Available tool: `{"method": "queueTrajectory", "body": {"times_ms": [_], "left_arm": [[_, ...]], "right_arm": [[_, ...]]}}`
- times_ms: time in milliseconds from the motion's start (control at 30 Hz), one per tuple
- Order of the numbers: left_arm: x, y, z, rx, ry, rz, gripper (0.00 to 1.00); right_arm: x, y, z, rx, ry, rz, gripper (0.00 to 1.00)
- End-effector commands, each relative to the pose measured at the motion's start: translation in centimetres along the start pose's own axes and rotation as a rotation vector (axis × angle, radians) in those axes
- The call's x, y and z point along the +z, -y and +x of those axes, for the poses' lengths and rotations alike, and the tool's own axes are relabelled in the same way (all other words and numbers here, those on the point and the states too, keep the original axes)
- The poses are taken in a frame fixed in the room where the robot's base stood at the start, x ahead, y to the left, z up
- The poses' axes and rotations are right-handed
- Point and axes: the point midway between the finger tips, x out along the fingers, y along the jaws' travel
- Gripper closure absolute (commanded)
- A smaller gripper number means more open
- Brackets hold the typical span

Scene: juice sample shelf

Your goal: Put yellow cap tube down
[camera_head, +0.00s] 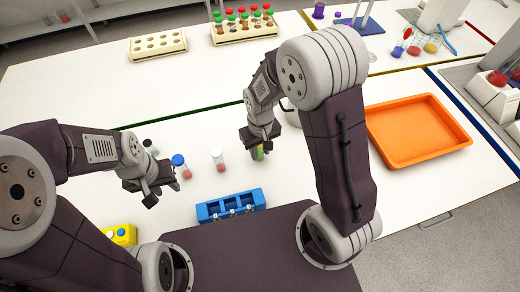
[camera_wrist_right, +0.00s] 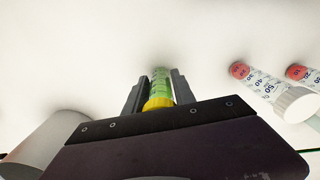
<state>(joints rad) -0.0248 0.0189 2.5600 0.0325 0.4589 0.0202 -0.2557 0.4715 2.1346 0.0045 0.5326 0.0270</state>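The yellow cap tube, with green contents, sits between the fingers of my right gripper (camera_wrist_right: 160,92). Its yellow cap (camera_wrist_right: 158,103) faces the right wrist camera, and both fingers lie close against its sides. In the head view the green tube (camera_head: 257,153) shows below my right gripper (camera_head: 258,143), over the white table; its cap is hidden there. I cannot tell whether its bottom touches the table. My left gripper (camera_head: 150,193) is low over the table, beside a blue-capped tube (camera_head: 180,164); its finger opening cannot be made out.
A blue rack (camera_head: 231,205) is in front. An orange tray (camera_head: 418,130) lies right. Racks (camera_head: 158,46) stand at the back. A yellow object (camera_head: 121,234) is at lower left.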

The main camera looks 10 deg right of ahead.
Motion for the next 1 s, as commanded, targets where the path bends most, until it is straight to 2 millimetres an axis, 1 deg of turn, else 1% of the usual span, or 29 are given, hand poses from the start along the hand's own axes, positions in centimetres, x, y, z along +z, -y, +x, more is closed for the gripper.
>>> {"method": "queueTrajectory", "body": {"times_ms": [33,67,100,367,433,467,567,700,800,900,1000], "left_arm": [[0.0,0.0,0.0,0.0,0.0,0.0,0.64],[0.0,0.0,0.0,0.0,0.0,0.0,0.64],[0.0,0.0,0.0,0.0,0.0,0.0,0.64],[0.0,0.0,-0.1,0.0,0.0,0.0,0.64],[-0.1,0.0,-0.5,0.0,0.0,0.0,0.64],[0.0,0.0,-0.4,0.0,0.0,0.0,0.64],[-0.1,0.0,-0.6,0.0,0.0,0.0,0.64],[-0.1,0.0,-0.9,0.0,0.0,0.0,0.64],[-0.1,0.0,-1.1,0.0,0.0,0.0,0.64],[-0.1,0.0,-1.2,0.0,0.0,0.0,0.64],[-0.1,0.0,-1.3,0.0,0.0,0.0,0.64]], "right_arm": [[0.0,0.0,0.0,0.0,0.0,0.0,0.58],[0.0,0.0,0.0,0.0,0.0,0.0,0.49],[0.0,0.0,0.0,0.0,0.0,0.0,0.47],[0.0,0.0,-0.1,0.0,0.0,0.0,0.47],[0.0,0.0,-0.7,0.0,0.0,0.0,0.47],[-0.1,0.0,-1.0,0.0,-0.002,0.0,0.47],[-0.1,0.0,-3.1,0.0,-0.006,0.0,0.47],[-0.2,0.0,-7.0,0.0,-0.008,0.0,0.47],[-0.2,0.0,-9.3,0.0,-0.006,0.0,0.47],[-0.1,0.0,-11.1,0.0,-0.004,0.0,0.47],[0.0,0.0,-12.0,0.0,-0.001,0.0,0.47]]}}
